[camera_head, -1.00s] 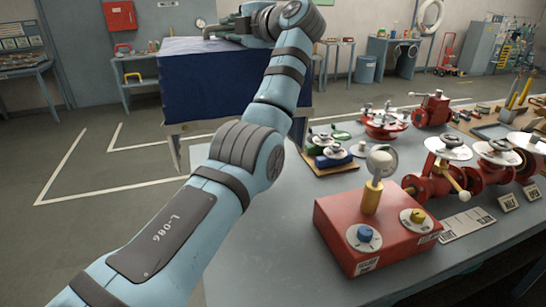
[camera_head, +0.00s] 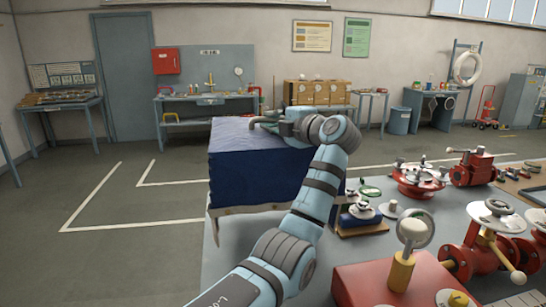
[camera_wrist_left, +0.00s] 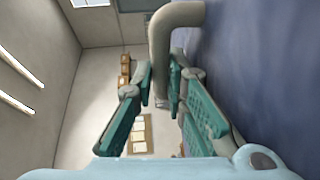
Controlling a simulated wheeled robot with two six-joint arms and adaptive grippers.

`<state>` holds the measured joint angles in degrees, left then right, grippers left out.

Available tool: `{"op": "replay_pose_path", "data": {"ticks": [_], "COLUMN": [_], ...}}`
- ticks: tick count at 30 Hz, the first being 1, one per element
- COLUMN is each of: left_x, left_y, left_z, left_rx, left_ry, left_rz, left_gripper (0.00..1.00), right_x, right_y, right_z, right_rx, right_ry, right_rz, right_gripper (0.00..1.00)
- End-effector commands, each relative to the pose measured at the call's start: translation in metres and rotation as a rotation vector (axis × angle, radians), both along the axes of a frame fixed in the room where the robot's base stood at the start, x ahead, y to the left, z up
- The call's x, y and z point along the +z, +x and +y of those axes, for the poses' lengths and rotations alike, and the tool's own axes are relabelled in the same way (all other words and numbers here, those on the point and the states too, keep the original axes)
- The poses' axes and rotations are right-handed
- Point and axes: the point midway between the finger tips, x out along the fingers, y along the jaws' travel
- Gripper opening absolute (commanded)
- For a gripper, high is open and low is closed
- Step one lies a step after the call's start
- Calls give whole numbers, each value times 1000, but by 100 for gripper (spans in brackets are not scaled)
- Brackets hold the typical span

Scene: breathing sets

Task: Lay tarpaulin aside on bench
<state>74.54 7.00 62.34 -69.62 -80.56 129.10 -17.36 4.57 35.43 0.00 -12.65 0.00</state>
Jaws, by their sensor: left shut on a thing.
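The dark blue tarpaulin (camera_head: 255,178) hangs over a box-like shape behind the near bench, its sides falling almost to the lower edge of what it covers. It also fills the right of the left wrist view (camera_wrist_left: 260,70). My left gripper (camera_head: 279,122) is at the tarpaulin's top. In the left wrist view, its green finger pads (camera_wrist_left: 163,88) are closed on a grey bent tube (camera_wrist_left: 164,45) beside the blue cloth. Whether the tube is fixed to the tarpaulin, I cannot tell. My right gripper is not in view.
The near grey bench (camera_head: 240,262) holds a red box (camera_head: 375,285), red valves (camera_head: 473,168) and small fittings. A back bench (camera_head: 205,98) stands at the wall, with a side table (camera_head: 60,102) at left. Floor left of the tarpaulin is clear.

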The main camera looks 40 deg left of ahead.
Motion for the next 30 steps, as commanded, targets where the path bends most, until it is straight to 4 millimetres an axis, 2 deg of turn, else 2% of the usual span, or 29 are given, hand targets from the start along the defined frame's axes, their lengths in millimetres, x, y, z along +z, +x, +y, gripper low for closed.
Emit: {"op": "replay_pose_path", "data": {"ticks": [3, 14, 24, 25, 27, 28, 30], "left_x": [-24, -74, -79, -80, -79, -79, -79], "left_y": [0, 0, 0, 0, 0, 0, 0], "left_z": [0, 0, 0, 0, 0, 0, 0], "left_rx": [0, 1, 0, 0, 0, 0, 0], "left_ry": [3, 3, 2, 0, 0, 0, 0], "left_rz": [-2, -2, -4, -1, -1, -1, -1], "left_gripper": [0, 0, 0, 16, 27, 32, 33], "right_x": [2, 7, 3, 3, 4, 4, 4], "right_y": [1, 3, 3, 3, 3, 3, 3], "right_z": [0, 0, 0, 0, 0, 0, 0], "right_rx": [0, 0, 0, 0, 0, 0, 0], "right_ry": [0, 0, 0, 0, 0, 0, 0], "right_rz": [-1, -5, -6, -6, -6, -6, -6], "right_gripper": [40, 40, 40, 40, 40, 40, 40]}}
